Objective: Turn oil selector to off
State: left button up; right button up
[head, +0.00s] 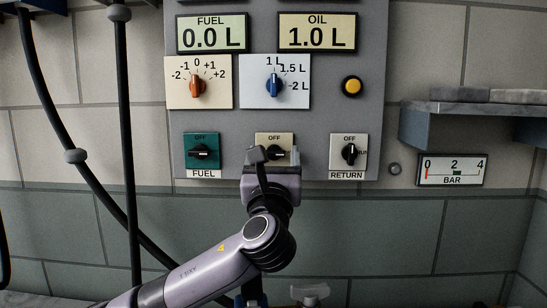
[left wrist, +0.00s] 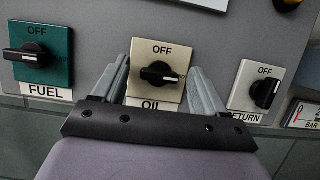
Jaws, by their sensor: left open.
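The oil selector (head: 276,153) is a black knob on a cream plate, in the bottom row of the grey panel between the fuel and return selectors. In the head view, my left gripper (head: 275,157) partly covers it. In the left wrist view, the whole oil selector knob (left wrist: 160,73) shows, lying nearly level, with OFF printed above it. My left gripper (left wrist: 159,75) is open, with one finger on each side of the knob. I cannot tell whether either finger touches it.
The green fuel selector (head: 203,153) is left, its knob level. The return selector (head: 349,154) is right, its knob upright. Above are the orange fuel dial (head: 197,86), blue oil dial (head: 274,86) and yellow button (head: 352,87). A shelf (head: 440,108) and pressure gauge (head: 452,170) are at right.

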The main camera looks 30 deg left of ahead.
pick_arm(q)
jog(key=c, duration=1.1)
jog(key=shift+o, duration=0.2)
